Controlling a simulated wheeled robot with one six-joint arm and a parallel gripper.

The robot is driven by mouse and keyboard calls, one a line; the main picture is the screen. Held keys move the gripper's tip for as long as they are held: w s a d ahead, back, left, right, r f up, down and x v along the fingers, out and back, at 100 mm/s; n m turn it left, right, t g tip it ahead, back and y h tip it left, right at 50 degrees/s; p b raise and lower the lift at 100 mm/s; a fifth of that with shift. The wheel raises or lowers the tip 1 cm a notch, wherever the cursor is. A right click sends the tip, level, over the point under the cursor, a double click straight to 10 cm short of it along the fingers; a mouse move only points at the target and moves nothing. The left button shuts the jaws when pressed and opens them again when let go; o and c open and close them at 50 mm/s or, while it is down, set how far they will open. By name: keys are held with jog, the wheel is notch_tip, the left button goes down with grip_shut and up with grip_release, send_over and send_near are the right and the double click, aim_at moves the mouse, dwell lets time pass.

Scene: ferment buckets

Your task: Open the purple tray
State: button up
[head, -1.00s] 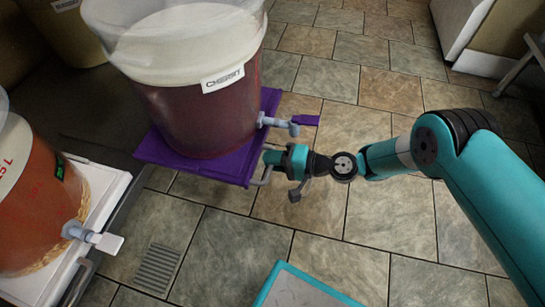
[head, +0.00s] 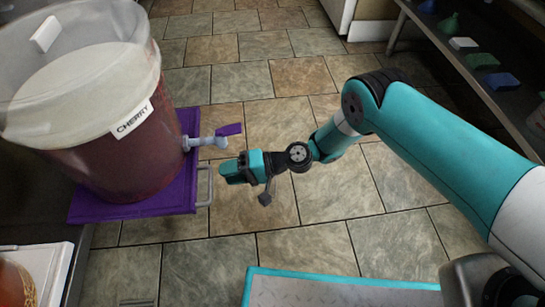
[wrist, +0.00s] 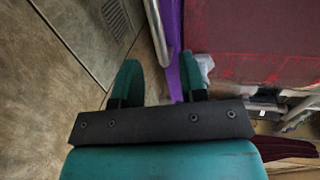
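The purple tray (head: 150,207) sticks out over the floor at the left of the head view, with a metal handle (head: 205,186) on its right edge. A bucket labelled CHERRY (head: 120,150) with a white tap (head: 207,141) stands on it. My gripper (head: 226,171) is just right of the handle, with a small gap between them. In the wrist view my gripper (wrist: 160,80) is open, its two fingers apart and nothing between them. The handle (wrist: 157,30) lies ahead of the gap, beside the purple tray edge (wrist: 176,45).
A white tray (head: 35,262) with another bucket (head: 14,285) is at the lower left. A shelf (head: 470,80) with small coloured items runs along the right. A teal-edged platform (head: 340,284) is at the bottom. The tiled floor between is clear.

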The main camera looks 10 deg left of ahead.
jog(key=p+v, duration=0.3)
jog(key=v, duration=0.8)
jog(key=shift+d+p, duration=0.35)
jog(key=shift+p, duration=0.05)
jog(key=shift+r, duration=0.1)
jog(key=w+d+r+n+h+p, duration=0.1)
jog(key=d+r+n+h+p, duration=0.15)
jog(key=r, duration=1.25)
jog(key=w+d+r+n+h+p, duration=0.15)
jog(key=r+h, duration=0.25)
jog(key=r, duration=1.2)
jog(key=s+d+r+t+h+p, duration=0.4)
jog(key=s+d+r+h, duration=0.1)
jog(key=s+d+r, duration=1.15)
notch_tip(320, 180, up, 37)
jog(key=s+a+p, duration=0.1)
jog(key=p, duration=3.6)
jog(key=shift+a+f, duration=0.15)
jog(key=shift+a, duration=0.25)
jog(key=shift+s+f+y, duration=0.1)
jog(key=shift+s+y, duration=0.05)
jog(key=shift+y, duration=0.1)
